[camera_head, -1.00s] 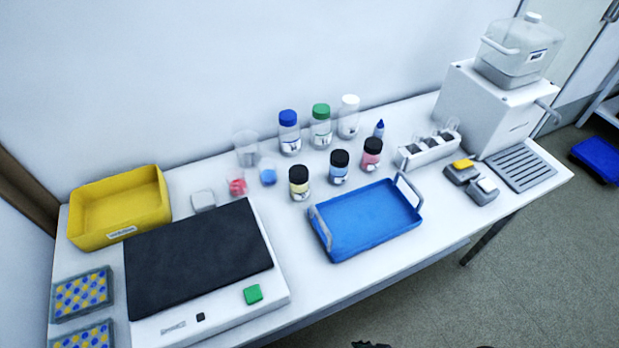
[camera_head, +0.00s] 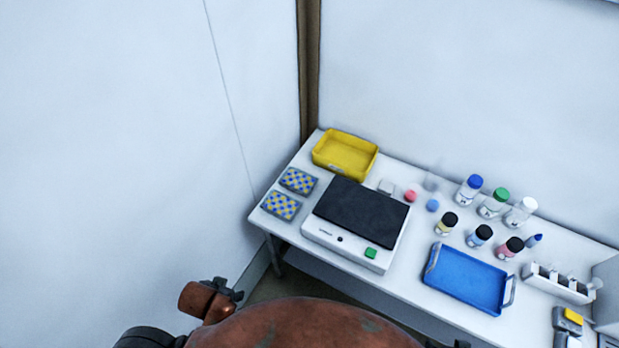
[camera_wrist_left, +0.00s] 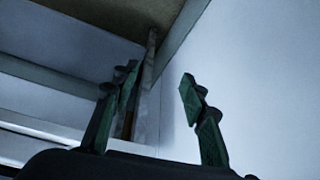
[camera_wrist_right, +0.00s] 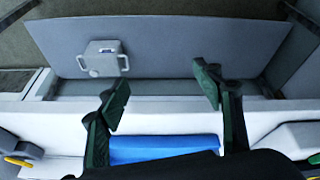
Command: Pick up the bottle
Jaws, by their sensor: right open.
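Several bottles stand on the bench right of centre in the head view. At the back are a blue-capped bottle (camera_head: 469,190), a green-capped bottle (camera_head: 494,203) and a white-capped bottle (camera_head: 520,212). In front are black-capped bottles with yellow (camera_head: 446,223), blue (camera_head: 480,236) and red (camera_head: 511,247) contents. I cannot tell which one the task means. My left gripper (camera_wrist_left: 160,85) is open and empty, near a wall and the bench's underside. No bottle shows in either wrist view.
A blue tray (camera_head: 437,275) with handles lies in front of the bottles. A black-topped device (camera_head: 358,208), a yellow bin (camera_head: 345,168) and two patterned racks (camera_head: 298,181) are to the left. A white holder (camera_head: 556,286) stands at right. A wall closes the left side.

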